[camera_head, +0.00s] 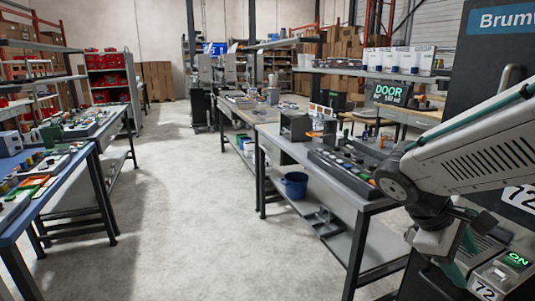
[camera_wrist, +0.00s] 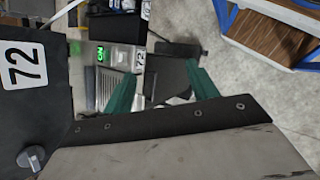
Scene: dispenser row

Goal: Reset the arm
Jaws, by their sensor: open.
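My arm (camera_head: 455,160) reaches in from the right edge of the head view and bends down at the wrist. In the wrist view my gripper (camera_wrist: 160,82) shows two green fingers spread apart, with nothing seen held between them. Beyond the fingers is a grey unit (camera_wrist: 127,63) with a green lit ON display and a 72 label. The same unit (camera_head: 490,278) shows at the lower right of the head view, close to my gripper, which is partly hidden there by the wrist. I cannot tell whether they touch.
A dark cabinet (camera_head: 478,75) stands behind my arm. A workbench (camera_head: 345,178) with a button panel (camera_head: 345,170) is left of my arm, with a blue bucket (camera_head: 294,186) below it. Another bench (camera_head: 75,170) is at the far left. The floor aisle (camera_head: 190,220) between is clear.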

